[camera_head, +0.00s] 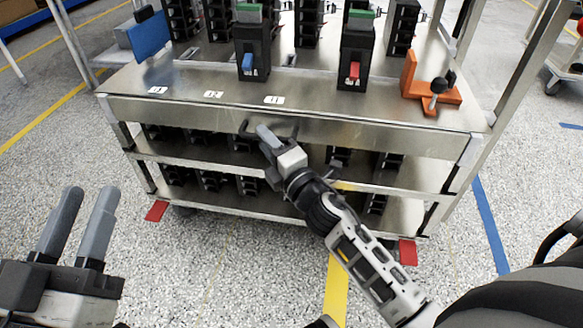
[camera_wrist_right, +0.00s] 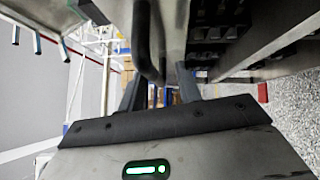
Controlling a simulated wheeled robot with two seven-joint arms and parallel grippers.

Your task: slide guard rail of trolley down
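The trolley (camera_head: 190,84) is a silver metal bench with shelves, seen in the head view. A long metal rail (camera_head: 390,138) runs along its front, just below the top's edge, and appears to be the guard rail. A dark bent handle (camera_head: 244,130) sits at the rail's middle and shows in the right wrist view (camera_wrist_right: 143,40). My right gripper (camera_head: 264,134) is at this handle. In the wrist view its fingers (camera_wrist_right: 160,92) are apart, with the handle between or just beyond them; contact is unclear. My left gripper (camera_head: 82,222) is open and empty, low at the left, away from the trolley.
Black breakers with a blue lever (camera_head: 247,62) and a red lever (camera_head: 354,70) stand on the top. An orange clamp fixture (camera_head: 432,92) is at the right. Lower shelves (camera_head: 225,201) hold several black parts. Red feet (camera_head: 157,211) stick out below. Floor in front is clear.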

